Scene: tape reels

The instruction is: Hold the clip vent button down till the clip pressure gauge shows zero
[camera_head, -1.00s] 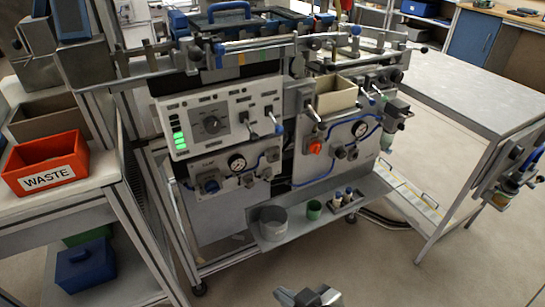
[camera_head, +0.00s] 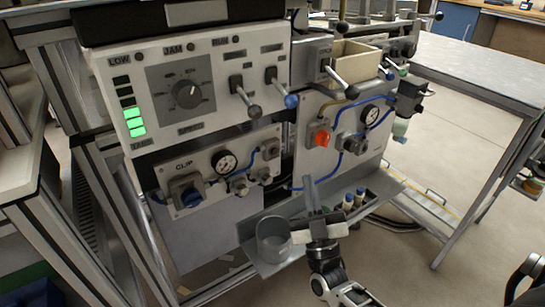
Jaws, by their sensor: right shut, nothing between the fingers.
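The clip panel (camera_head: 216,190), marked CLIP, sits low on the front of the machine below the white control box. Its round pressure gauge (camera_head: 224,162) has a white dial in a black rim; the needle reading is too small to tell. Grey fittings (camera_head: 239,187) are below and right of the gauge; I cannot tell which is the vent button. My right gripper (camera_head: 311,188) is shut and empty, pointing up, in front of the machine and right of the panel, apart from it. My left gripper is not in view.
Above are levers (camera_head: 248,104) and a dial (camera_head: 187,95). A second panel with a red knob (camera_head: 320,137) and gauge (camera_head: 370,115) is to the right.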

